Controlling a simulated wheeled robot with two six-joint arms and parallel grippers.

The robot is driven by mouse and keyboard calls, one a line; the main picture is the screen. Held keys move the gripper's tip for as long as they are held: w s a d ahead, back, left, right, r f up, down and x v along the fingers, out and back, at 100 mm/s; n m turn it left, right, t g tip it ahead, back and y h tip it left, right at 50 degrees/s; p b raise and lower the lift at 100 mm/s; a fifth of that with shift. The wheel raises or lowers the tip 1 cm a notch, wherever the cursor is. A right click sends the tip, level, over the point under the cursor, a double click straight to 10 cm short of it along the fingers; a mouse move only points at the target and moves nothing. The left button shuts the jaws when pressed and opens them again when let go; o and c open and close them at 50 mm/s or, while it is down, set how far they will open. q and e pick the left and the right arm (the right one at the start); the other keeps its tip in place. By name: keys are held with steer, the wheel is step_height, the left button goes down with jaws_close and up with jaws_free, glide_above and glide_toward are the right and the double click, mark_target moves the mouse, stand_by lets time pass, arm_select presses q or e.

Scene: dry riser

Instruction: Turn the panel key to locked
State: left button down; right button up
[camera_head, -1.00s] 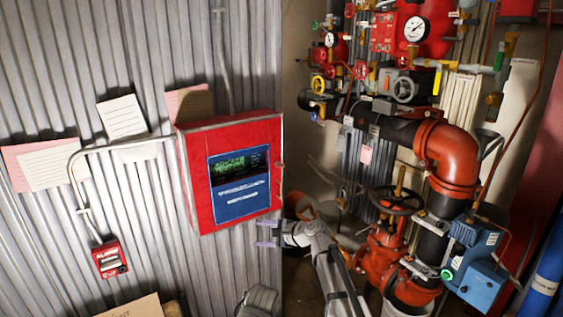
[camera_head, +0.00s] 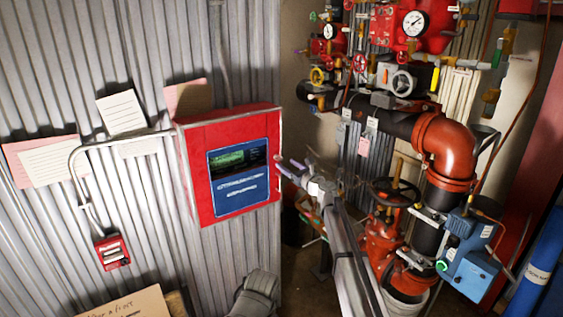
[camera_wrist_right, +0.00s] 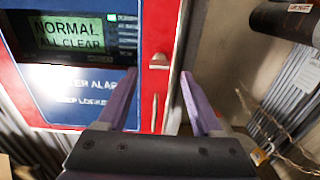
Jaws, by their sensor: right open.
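The red panel (camera_head: 235,213) hangs on the corrugated wall, with a green display (camera_wrist_right: 66,36) reading "NORMAL ALL CLEAR" in the right wrist view. A small half-round metal piece (camera_wrist_right: 159,61) sticks out near the panel's right edge; it may be the key, but I cannot tell its turn position. Below it is a thin upright bar (camera_wrist_right: 155,112). My right gripper (camera_head: 284,167) is open at the panel's right edge. In the right wrist view, its purple fingers (camera_wrist_right: 158,74) appear on either side of the metal piece, with nothing held.
Red and black pipes with gauges and valves (camera_head: 445,150) fill the right side, close to my right arm. A red alarm box (camera_head: 112,252) and paper sheets (camera_head: 122,113) are on the wall at left. A cardboard sign (camera_head: 125,306) is at the bottom.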

mark_target(275, 158)
steer(key=x, duration=0.4)
steer(key=shift+w+a, duration=0.2)
steer(key=shift+w, duration=0.1)
jaws_close()
stand_by(0.3)
